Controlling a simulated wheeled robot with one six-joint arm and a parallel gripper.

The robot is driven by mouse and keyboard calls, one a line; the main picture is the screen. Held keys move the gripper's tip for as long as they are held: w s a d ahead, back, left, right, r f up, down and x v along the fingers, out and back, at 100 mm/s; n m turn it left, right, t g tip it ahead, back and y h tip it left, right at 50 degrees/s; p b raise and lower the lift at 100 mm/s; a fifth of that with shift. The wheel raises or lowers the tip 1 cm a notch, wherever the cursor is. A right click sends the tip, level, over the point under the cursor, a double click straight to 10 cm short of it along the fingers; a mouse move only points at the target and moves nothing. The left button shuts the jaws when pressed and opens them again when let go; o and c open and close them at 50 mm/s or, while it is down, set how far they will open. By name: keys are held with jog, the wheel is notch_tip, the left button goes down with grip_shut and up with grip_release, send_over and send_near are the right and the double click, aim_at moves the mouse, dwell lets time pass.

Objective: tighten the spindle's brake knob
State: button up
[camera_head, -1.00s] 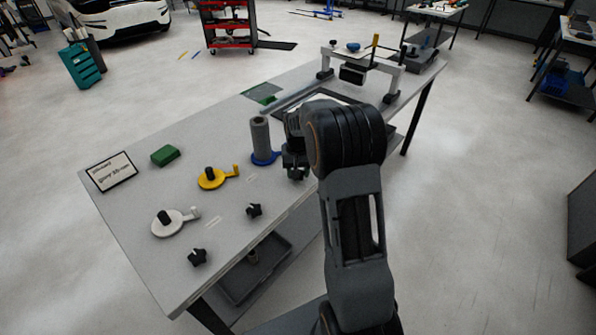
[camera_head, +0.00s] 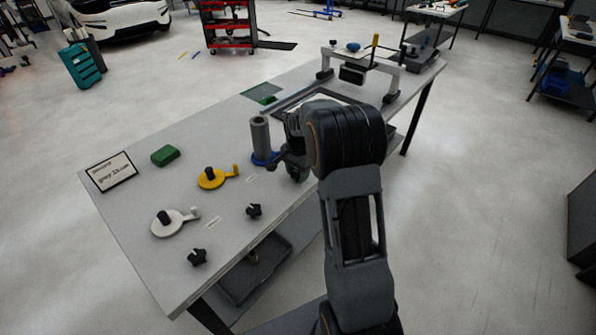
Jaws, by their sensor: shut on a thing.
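A grey roll stands upright on a spindle with a blue base (camera_head: 258,160), just left of my gripper (camera_head: 293,172). My gripper points down at the near side of the table, to the right of that spindle. It is shut on a knob that the fingers and wrist hide; by its place in the row it is the blue spindle's brake knob. Two similar black star knobs stand near the table's front edge, one (camera_head: 254,210) in front of the yellow spindle (camera_head: 212,178) and one (camera_head: 197,257) in front of the white spindle (camera_head: 168,222).
A gantry frame (camera_head: 394,80) stands at the far end. A dark tray (camera_head: 240,285) sits on the shelf below.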

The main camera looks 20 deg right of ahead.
aim_at(298, 172)
jog(key=shift+r+m, duration=0.1)
jog(key=shift+m, duration=0.2)
dwell(0.4)
jog(key=o, duration=0.9)
notch_tip(298, 172, up, 14)
jog(key=shift+f, duration=0.15)
dwell(0.5)
jog(key=s+a+n+t, duration=0.1)
jog(key=s+a+n, duration=0.2)
jog(key=s, duration=0.4)
jog(key=s+a+f+n+t, duration=0.1)
jog(key=s+a+n, duration=0.2)
jog(key=s+n, duration=0.2)
jog(key=s+a+f+n+t, duration=0.1)
jog(key=s+a+n, duration=0.3)
jog(key=s, duration=0.6)
jog(key=shift+s+a+n+t+p, duration=0.1)
jog(key=shift+s+n+t+p, duration=0.1)
jog(key=shift+n+t+p, duration=0.3)
